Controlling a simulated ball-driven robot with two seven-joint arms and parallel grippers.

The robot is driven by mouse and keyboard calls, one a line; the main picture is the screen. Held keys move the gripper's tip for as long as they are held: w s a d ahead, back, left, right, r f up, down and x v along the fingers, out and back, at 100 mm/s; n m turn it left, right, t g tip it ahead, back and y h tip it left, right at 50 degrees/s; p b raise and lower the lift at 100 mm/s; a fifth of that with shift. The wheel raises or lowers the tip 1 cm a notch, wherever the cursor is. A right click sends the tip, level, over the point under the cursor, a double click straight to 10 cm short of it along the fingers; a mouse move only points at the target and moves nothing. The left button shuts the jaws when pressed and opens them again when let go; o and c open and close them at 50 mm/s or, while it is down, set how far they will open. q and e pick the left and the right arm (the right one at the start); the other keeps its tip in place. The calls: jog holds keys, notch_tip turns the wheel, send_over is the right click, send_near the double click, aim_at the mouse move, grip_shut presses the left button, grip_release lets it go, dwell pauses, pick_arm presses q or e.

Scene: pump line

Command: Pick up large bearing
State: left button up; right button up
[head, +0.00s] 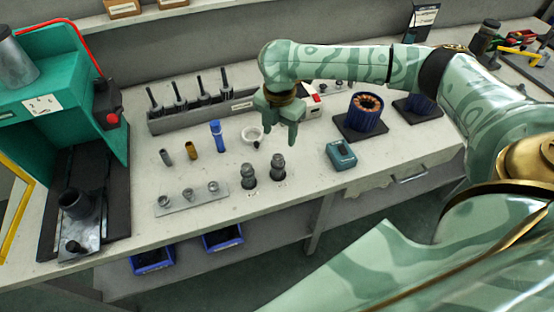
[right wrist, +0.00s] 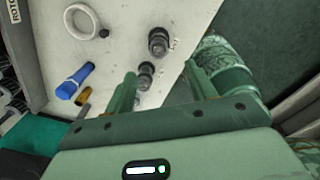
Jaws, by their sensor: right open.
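Two dark grey stepped round parts stand upright on the bench in the head view, a left one (head: 249,177) and a right one (head: 278,168). Both also show in the right wrist view, one farther up (right wrist: 158,42) and one nearer the fingers (right wrist: 145,74). I cannot tell for sure which thing is the large bearing. Small ringed metal parts (head: 188,194) sit on a flat plate to the left. A white ring (head: 252,136) lies behind the grey parts. My right gripper (head: 281,136) is open and empty, pointing down above and behind the grey parts. My left gripper is out of view.
A rack (head: 203,112) of dark shafts stands behind. A teal box (head: 341,155) and copper-wound blue part (head: 366,112) are at right. A green press (head: 75,95) is at left.

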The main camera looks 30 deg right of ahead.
aim_at(278, 160)
notch_tip(278, 160, down, 4)
jog(key=shift+r+b, duration=0.2)
jog(key=shift+b, duration=0.2)
notch_tip(278, 160, down, 5)
jog(key=b, duration=0.2)
jog(key=shift+w+a+f+b, duration=0.1)
jog(key=shift+a+f+b, duration=0.05)
jog(key=shift+b, duration=0.15)
jog(key=shift+c, duration=1)
jog(key=c, duration=0.7)
